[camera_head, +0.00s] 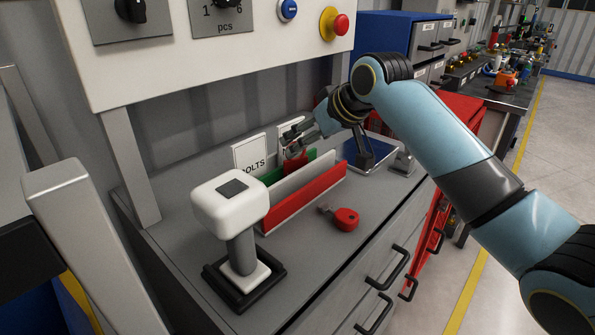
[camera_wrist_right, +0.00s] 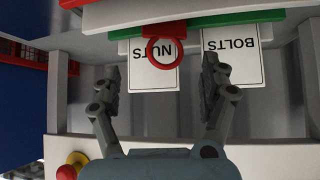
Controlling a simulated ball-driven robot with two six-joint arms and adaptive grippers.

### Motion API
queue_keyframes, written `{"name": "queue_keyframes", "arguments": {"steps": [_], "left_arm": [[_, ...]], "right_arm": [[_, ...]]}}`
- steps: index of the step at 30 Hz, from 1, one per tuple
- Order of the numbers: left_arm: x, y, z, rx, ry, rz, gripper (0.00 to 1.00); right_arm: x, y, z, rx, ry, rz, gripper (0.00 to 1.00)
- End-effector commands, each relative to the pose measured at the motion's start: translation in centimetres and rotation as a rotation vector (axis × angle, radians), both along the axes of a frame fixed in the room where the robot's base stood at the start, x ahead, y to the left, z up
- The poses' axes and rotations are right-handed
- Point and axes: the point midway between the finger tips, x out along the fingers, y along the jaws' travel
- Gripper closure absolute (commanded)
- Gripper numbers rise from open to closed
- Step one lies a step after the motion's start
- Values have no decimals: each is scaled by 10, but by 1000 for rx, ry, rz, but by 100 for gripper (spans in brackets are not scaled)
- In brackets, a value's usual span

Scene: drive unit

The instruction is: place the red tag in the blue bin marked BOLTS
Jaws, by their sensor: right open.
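The BOLTS card (camera_head: 250,154) is white and stands upright on the grey bench; it also shows upside down in the wrist view (camera_wrist_right: 231,58). A NUTS card (camera_wrist_right: 152,75) stands beside it. Green edging (camera_head: 292,167) shows by the cards; I see no blue bin at BOLTS. A red piece with a ring, perhaps the red tag (camera_wrist_right: 180,50), is in front of the NUTS card, and its red shows in the head view (camera_head: 297,159). My right gripper (camera_wrist_right: 160,70) is open, its fingers apart on either side of the ring in the picture, with no contact visible. My left gripper is out of view.
A red-headed key-like piece (camera_head: 345,219) lies on the bench before the long red panel (camera_head: 306,196). A white-headed post (camera_head: 232,202) stands at the near side. A blue-topped tray (camera_head: 376,157) lies beyond. A panel with knobs (camera_head: 200,40) overhangs the back.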

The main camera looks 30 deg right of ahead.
Motion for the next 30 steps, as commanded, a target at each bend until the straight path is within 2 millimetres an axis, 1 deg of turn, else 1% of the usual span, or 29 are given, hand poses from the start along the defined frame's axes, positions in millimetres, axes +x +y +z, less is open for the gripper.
{"name": "queue_keyframes", "arguments": {"steps": [5,9,12,15,20,21,30], "left_arm": [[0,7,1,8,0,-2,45],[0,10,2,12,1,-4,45],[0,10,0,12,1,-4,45],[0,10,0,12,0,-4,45],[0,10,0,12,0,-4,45],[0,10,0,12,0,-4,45],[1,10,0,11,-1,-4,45]], "right_arm": [[10,3,-12,2,2,-1,22],[25,7,-30,3,2,0,22],[33,8,-39,0,2,-1,22],[37,8,-43,0,1,0,22],[37,8,-42,-1,1,1,22],[37,8,-43,-1,1,1,23],[37,8,-42,-1,1,1,62]]}}
